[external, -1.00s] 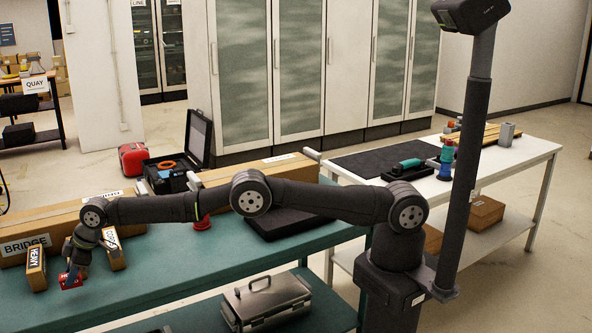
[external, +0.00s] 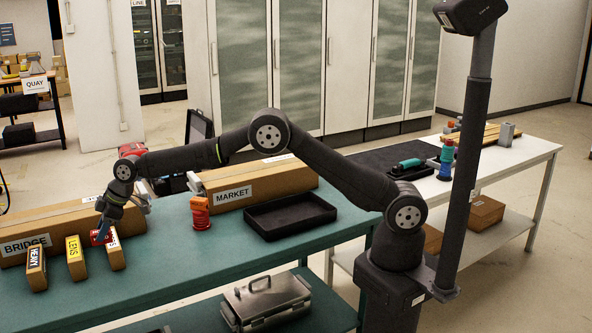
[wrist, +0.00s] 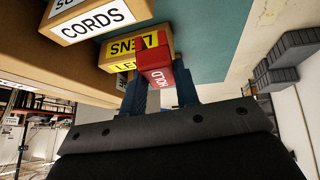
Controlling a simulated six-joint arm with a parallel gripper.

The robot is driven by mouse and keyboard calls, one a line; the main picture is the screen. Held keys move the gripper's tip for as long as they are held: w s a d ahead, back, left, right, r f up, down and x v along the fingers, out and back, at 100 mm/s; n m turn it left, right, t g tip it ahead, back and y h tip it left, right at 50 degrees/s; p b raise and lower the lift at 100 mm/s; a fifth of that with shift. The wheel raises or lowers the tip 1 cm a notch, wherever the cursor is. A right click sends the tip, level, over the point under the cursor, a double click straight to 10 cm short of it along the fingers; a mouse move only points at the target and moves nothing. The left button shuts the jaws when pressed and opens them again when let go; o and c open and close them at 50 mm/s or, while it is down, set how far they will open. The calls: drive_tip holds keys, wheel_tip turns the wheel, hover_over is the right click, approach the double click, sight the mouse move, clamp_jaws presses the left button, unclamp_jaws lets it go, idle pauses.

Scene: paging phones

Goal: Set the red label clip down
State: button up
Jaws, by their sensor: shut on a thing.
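The red label clip (wrist: 184,84), lettered HOLD, is held between the dark blue fingers of my gripper (wrist: 160,88) in the wrist view. In the external view the clip (external: 97,238) shows beside my gripper (external: 104,230), between the yellow-labelled LENS box (external: 75,260) and the small box to its right (external: 117,257). The LENS box (wrist: 122,48) is close behind the clip in the wrist view; I cannot tell whether they touch. The HEAVY box (external: 36,270) stands to the left of LENS. A CORDS box (wrist: 70,30) shows in the wrist view.
Long BRIDGE (external: 25,246) and MARKET (external: 260,183) cartons lie along the back of the teal bench (external: 180,262). An orange-red object (external: 200,213) and an empty black tray (external: 275,232) stand to the right.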

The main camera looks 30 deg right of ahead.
drive_tip(key=s+d+m, duration=0.1)
drive_tip(key=d+m, duration=0.3)
drive_tip(key=d, duration=1.1)
drive_tip(key=shift+t, duration=0.3)
drive_tip(key=s+a+f, duration=0.2)
drive_tip(key=a, duration=0.1)
drive_tip(key=s+a+f, duration=0.2)
drive_tip(key=a, duration=0.1)
drive_tip(key=s+a+f, duration=0.2)
drive_tip(key=a+f, duration=0.1)
drive_tip(key=a, duration=0.1)
drive_tip(key=shift+a+f, duration=0.1)
drive_tip(key=shift+f, duration=1.9)
drive_tip(key=o, duration=0.9)
drive_tip(key=shift+f, duration=0.15)
drive_tip(key=shift+o, duration=0.2)
drive_tip(key=v, duration=1.2)
drive_tip(key=shift+a+r, duration=0.15)
drive_tip(key=shift+r, duration=0.15)
